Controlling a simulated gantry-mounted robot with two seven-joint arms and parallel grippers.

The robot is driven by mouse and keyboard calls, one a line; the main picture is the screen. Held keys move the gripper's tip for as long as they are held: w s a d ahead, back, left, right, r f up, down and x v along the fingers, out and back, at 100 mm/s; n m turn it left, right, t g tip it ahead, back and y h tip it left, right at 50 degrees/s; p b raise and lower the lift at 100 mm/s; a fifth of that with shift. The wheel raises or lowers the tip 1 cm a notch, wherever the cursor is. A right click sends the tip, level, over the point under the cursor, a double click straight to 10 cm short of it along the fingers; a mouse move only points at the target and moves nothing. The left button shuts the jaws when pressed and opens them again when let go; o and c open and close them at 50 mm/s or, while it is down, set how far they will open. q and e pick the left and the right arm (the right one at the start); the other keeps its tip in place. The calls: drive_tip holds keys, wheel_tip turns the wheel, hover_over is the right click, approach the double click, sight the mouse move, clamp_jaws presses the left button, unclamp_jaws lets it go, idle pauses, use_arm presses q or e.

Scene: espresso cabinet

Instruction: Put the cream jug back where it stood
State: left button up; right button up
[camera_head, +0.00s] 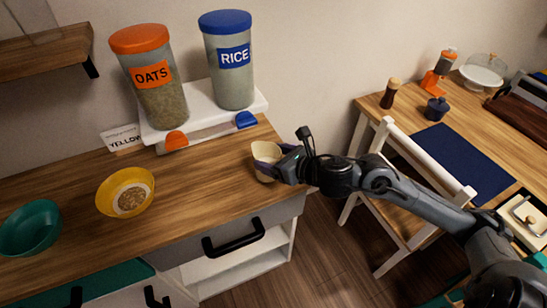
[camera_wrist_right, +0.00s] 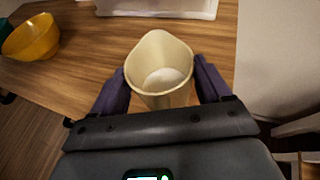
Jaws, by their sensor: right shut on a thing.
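The cream jug (camera_head: 265,152) is a small pale cream vessel at the right end of the wooden counter (camera_head: 215,180). My right gripper (camera_head: 273,166) is shut on it, reaching in from the right. In the right wrist view the jug (camera_wrist_right: 160,50) sits upright or nearly so between the two dark fingers of my right gripper (camera_wrist_right: 162,88). Its inside shows a paler, whitish patch at the bottom. Whether its base touches the counter is hidden. My left gripper is not in view.
A white stand (camera_head: 192,112) carries the OATS jar (camera_head: 152,90) and RICE jar (camera_head: 230,70). A yellow bowl (camera_head: 108,202) and green bowl (camera_head: 30,230) stand further left. A white chair (camera_head: 390,210) is right of the counter. Bare counter lies between the yellow bowl and the jug.

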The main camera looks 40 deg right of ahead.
drive_tip(key=shift+f, duration=0.1)
drive_tip(key=o, duration=0.8)
drive_tip(key=shift+f+b, duration=0.1)
drive_tip(key=shift+b, duration=0.2)
drive_tip(key=shift+c, duration=0.2)
drive_tip(key=o, duration=0.4)
